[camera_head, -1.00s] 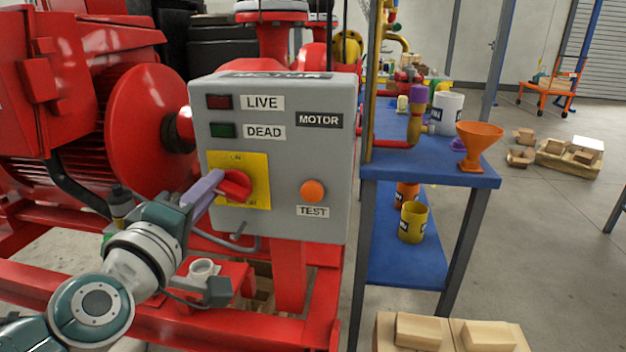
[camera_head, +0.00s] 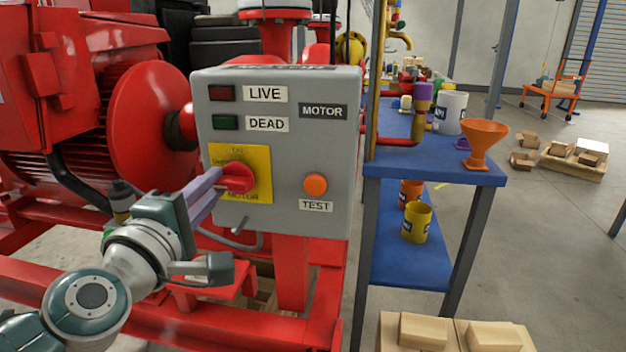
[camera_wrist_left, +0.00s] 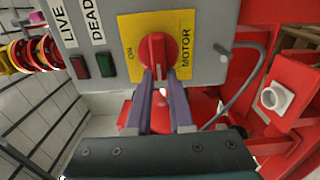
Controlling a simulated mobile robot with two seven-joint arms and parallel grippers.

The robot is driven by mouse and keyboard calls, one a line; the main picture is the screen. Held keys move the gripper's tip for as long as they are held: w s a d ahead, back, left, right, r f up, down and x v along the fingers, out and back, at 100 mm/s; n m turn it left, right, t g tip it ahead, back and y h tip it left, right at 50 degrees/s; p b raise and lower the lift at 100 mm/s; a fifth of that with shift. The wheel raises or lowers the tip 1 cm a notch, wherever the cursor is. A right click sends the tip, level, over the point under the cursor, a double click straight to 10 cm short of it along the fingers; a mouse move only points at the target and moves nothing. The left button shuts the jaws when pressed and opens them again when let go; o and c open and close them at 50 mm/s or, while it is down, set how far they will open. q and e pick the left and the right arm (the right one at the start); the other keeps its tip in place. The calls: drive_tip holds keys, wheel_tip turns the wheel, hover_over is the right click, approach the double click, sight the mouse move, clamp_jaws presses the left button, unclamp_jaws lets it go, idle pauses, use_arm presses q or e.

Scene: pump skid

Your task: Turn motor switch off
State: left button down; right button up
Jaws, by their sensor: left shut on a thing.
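The grey motor control box (camera_head: 285,140) faces me in the head view. Its red rotary switch (camera_head: 237,178) sits on a yellow plate (camera_head: 262,160) at the lower left of the box. My left gripper (camera_head: 218,180) reaches in from the left and is shut on the switch's handle. In the left wrist view the two purple fingers (camera_wrist_left: 162,78) meet the red switch (camera_wrist_left: 150,48), one on each side of its raised bar. The plate (camera_wrist_left: 185,25) there shows "ON" and "MOTOR". My right gripper is not in view.
The box also carries a red LIVE lamp (camera_head: 222,93), a green DEAD lamp (camera_head: 225,122) and an orange TEST button (camera_head: 316,184). A blue shelf (camera_head: 420,165) with an orange funnel (camera_head: 483,142) stands close on the right. Red pump frames surround the arm.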

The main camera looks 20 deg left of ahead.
use_arm(q)
drive_tip(key=shift+f, duration=0.1)
drive_tip(key=c, duration=0.8)
unclamp_jaws()
drive_tip(key=v, duration=1)
drive_tip(key=shift+d, duration=0.1)
